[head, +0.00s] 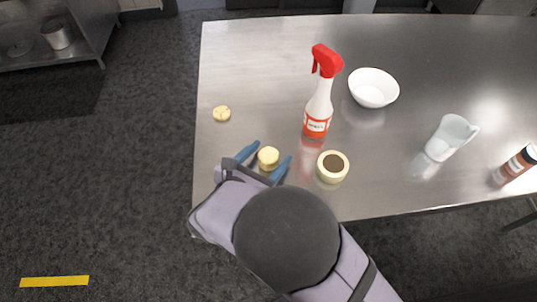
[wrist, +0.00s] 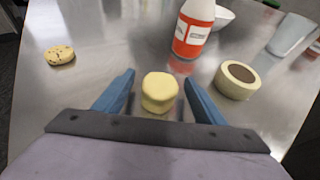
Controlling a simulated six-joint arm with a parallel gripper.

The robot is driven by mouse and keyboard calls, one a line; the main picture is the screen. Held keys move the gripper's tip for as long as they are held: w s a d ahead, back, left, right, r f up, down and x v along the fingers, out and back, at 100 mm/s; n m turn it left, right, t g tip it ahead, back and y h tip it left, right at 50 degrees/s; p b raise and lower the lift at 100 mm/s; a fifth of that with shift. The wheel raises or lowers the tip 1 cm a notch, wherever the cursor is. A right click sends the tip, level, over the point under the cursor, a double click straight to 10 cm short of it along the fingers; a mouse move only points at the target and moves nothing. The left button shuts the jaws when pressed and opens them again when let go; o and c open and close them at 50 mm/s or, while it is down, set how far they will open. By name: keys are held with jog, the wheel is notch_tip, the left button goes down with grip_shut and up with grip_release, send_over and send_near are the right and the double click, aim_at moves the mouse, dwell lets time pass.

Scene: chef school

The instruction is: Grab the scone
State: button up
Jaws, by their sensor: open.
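A pale yellow, round, thick piece that looks like the scone (head: 268,157) stands on the steel table near its front left. It also shows in the wrist view (wrist: 159,92). My gripper (head: 266,152) is open, with one blue finger on each side of this piece and a gap to it on both sides. In the wrist view my gripper (wrist: 158,90) has the piece midway between its fingers. A flatter round yellow piece with dark specks, like a cookie (wrist: 60,55), lies apart to the left; the head view shows it too (head: 222,114).
A cream roll with a dark centre (head: 333,167) sits close right of my gripper. A red-and-white spray bottle (head: 318,110) stands behind it. A white bowl (head: 373,88), a clear jug (head: 451,137) and a spice jar (head: 517,163) are farther right. The table's (head: 255,50) back left is clear.

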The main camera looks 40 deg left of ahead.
jog(key=shift+w+f, duration=0.15)
jog(key=shift+w, duration=0.1)
jog(key=shift+c, duration=0.3)
jog(key=c, duration=1.1)
jog(key=shift+o, duration=0.2)
